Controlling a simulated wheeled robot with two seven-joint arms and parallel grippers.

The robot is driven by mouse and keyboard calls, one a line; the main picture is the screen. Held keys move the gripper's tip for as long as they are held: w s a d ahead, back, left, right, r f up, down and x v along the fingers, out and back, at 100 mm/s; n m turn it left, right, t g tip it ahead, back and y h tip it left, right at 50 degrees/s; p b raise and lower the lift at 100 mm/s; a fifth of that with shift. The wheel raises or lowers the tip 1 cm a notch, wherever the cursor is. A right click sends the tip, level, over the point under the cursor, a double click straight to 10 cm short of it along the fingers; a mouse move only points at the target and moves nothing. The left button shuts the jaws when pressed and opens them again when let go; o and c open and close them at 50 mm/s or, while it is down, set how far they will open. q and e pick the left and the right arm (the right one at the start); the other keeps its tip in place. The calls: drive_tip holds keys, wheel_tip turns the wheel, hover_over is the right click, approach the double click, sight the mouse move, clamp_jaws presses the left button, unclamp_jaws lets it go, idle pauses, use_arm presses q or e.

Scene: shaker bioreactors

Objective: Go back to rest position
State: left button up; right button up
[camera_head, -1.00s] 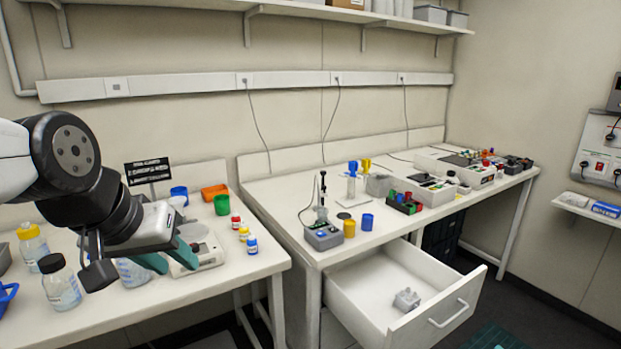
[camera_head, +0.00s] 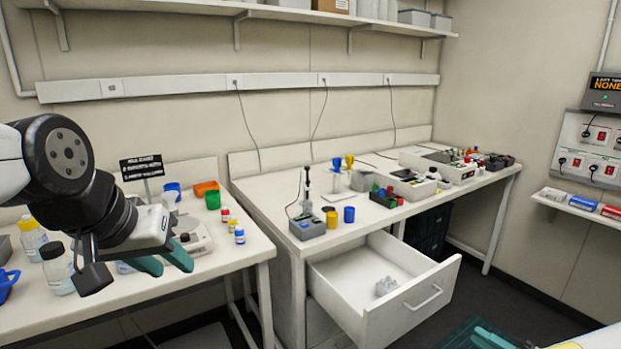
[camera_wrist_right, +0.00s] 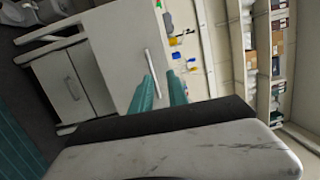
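My left gripper (camera_head: 163,262) hangs over the front of the left bench in the head view. Its two teal fingers are apart, with nothing visible between them. My right gripper only partly shows at the bottom right edge of the head view. In the right wrist view, the two teal fingers of my right gripper (camera_wrist_right: 160,75) are apart and empty. They point toward white furniture with a long handle.
An open white drawer (camera_head: 422,304) juts out below the middle bench (camera_head: 275,195), with a small grey part (camera_head: 386,286) inside. The left bench (camera_head: 228,263) holds bottles and small vials. A wall shelf (camera_head: 568,204) is at the right.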

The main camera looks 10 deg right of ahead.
drive_tip(key=w+a+r+n+g, duration=0.45)
drive_tip(key=a+r+g, duration=0.25)
drive_tip(key=a+r, duration=0.35)
drive_tip(key=w+a+r+n+g, duration=0.3)
drive_tip(key=w+a+r+g, duration=0.3)
drive_tip(key=a+r, duration=0.4)
drive_tip(key=s+a+r+n+t+h, duration=0.1)
drive_tip(key=s+a+r+h, duration=0.3)
drive_tip(key=a, duration=0.5)
drive_tip(key=s+a+r+n+t+h, duration=0.2)
drive_tip(key=s+a+r+n+h, duration=0.2)
drive_tip(key=s+a+r, duration=0.5)
wheel_tip(320, 180, up, 2)
drive_tip(key=shift+s+a+r, duration=0.2)
drive_tip(key=shift+a+r, duration=0.05)
drive_tip(key=shift+a, duration=0.05)
